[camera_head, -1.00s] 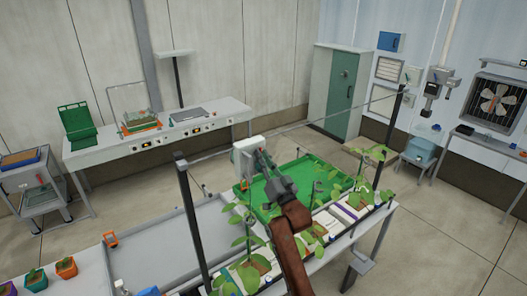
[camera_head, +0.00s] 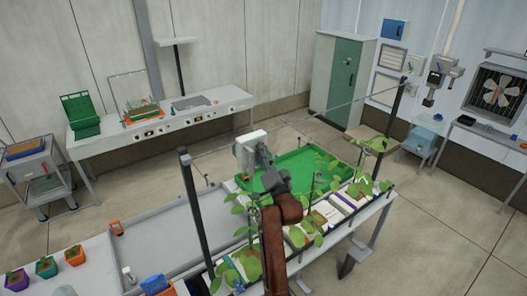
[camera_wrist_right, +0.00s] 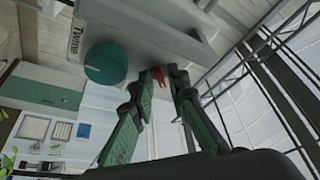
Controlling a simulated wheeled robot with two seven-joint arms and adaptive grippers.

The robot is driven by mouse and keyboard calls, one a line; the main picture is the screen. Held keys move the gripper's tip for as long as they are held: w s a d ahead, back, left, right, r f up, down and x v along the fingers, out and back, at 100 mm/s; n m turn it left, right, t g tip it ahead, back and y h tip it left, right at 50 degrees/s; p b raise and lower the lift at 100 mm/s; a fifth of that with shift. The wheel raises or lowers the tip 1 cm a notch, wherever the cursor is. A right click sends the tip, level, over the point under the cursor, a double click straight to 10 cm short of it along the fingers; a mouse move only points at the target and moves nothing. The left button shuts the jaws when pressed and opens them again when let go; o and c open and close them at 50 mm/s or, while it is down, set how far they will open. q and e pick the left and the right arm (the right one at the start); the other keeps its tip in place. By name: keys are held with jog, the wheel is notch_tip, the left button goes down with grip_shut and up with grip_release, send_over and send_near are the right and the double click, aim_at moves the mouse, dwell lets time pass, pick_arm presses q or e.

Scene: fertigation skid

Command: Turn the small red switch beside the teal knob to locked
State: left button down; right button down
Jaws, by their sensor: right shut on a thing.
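A white box (camera_head: 248,150) stands on a post above the bench in the head view. In the right wrist view its grey face carries a round teal knob (camera_wrist_right: 106,62) and a "Twine" label (camera_wrist_right: 77,35). The small red switch (camera_wrist_right: 158,77) sits beside the teal knob. My right gripper (camera_wrist_right: 162,76) is shut on the red switch, with one finger on each side, and the fingers partly cover it. In the head view my right gripper (camera_head: 264,157) reaches up to the box; the switch and knob are hidden there. My left gripper is not in view.
A green tray (camera_head: 302,165) and leafy plants (camera_head: 245,215) lie close around my right arm. Dark posts (camera_head: 195,215) with a wire stand at the bench ends. A grey tray (camera_head: 165,240) lies to the left. A green-doored cabinet (camera_head: 343,85) stands behind.

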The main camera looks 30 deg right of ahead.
jog(key=c, duration=2.1)
grip_release()
jog(key=v, duration=1.2)
jog(key=shift+a, duration=0.1)
